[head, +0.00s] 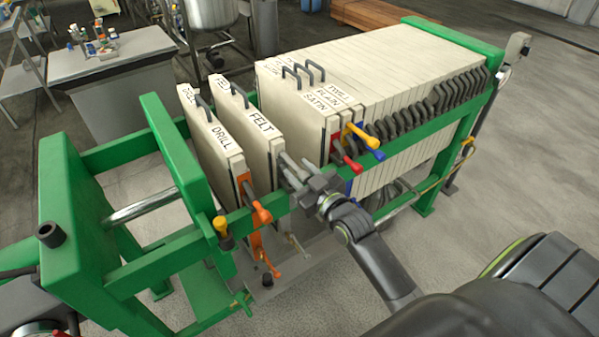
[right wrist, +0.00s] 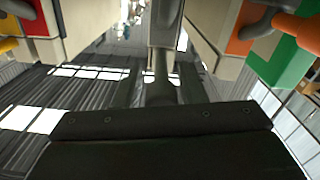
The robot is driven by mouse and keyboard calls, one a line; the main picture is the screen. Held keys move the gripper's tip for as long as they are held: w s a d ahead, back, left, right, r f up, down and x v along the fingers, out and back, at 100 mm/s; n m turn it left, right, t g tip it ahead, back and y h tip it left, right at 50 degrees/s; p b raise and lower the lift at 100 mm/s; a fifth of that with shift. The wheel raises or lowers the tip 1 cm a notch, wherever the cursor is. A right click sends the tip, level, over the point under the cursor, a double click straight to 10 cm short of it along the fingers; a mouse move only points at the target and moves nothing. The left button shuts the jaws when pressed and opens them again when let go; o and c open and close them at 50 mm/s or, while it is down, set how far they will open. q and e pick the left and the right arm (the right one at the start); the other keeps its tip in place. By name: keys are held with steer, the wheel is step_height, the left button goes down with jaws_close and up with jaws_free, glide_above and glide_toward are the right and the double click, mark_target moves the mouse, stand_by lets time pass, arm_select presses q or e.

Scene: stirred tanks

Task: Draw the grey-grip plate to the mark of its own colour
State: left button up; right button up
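A row of cream plates hangs in a green press frame. The plate lettered FELT (head: 243,125) stands apart between the DRILL plate (head: 208,130) and the SATIN plate (head: 310,125). My right gripper (head: 298,168) is at the right side edge of the FELT plate, close to the green rail (head: 220,228). Its two grey prongs show, but what lies between them is hidden. No grey grip shows clearly apart from the gripper. In the right wrist view a grey bar (right wrist: 165,30) runs up the middle. I cannot make out a grey mark. My left gripper is out of view.
An orange grip (head: 262,213) sticks out from the DRILL plate. Red (head: 350,163), blue and yellow grips crowd just right of my right gripper. A yellow-topped knob (head: 220,225) is at the rail. Open floor lies right of the press.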

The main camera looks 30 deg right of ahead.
steer(key=shift+o, duration=1)
steer(key=shift+d, duration=0.1)
steer(key=s+d+b, duration=0.1)
steer(key=s+b, duration=0.1)
steer(key=s, duration=1.5)
steer(key=shift+s+d+b, duration=0.15)
steer(key=shift+b, duration=0.15)
